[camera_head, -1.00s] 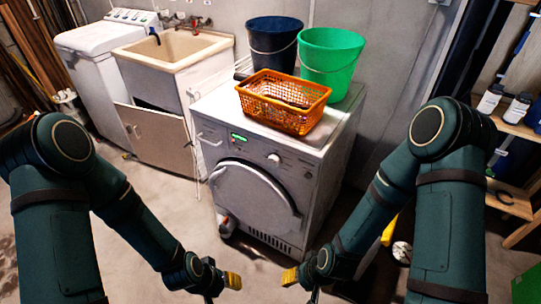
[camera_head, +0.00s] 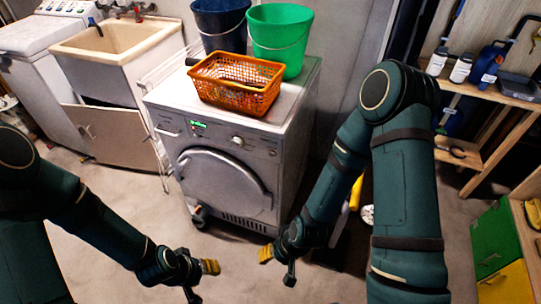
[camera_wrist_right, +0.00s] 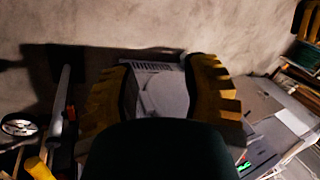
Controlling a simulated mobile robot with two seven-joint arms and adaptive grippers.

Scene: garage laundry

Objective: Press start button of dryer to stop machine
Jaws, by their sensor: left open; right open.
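The dryer (camera_head: 225,182) is a grey-white front-loading machine in the middle of the head view. Its front panel carries a small green lit display (camera_head: 198,124) and a round knob (camera_head: 238,141). I cannot make out which control is the start button. My left gripper (camera_head: 210,267) is open and empty, low in front of the dryer. My right gripper (camera_head: 266,255) is open and empty, also low in front of it, to the right. Both are apart from the dryer. In the right wrist view, the dryer (camera_wrist_right: 165,92) shows between the yellow fingers of my right gripper (camera_wrist_right: 160,95).
An orange basket (camera_head: 235,85), a blue bucket (camera_head: 220,25) and a green bucket (camera_head: 280,38) stand on the dryer. A sink cabinet (camera_head: 115,130) is at left. Wooden shelves (camera_head: 490,99) and a green-yellow cabinet (camera_head: 497,240) are at right. Floor before the dryer is clear.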

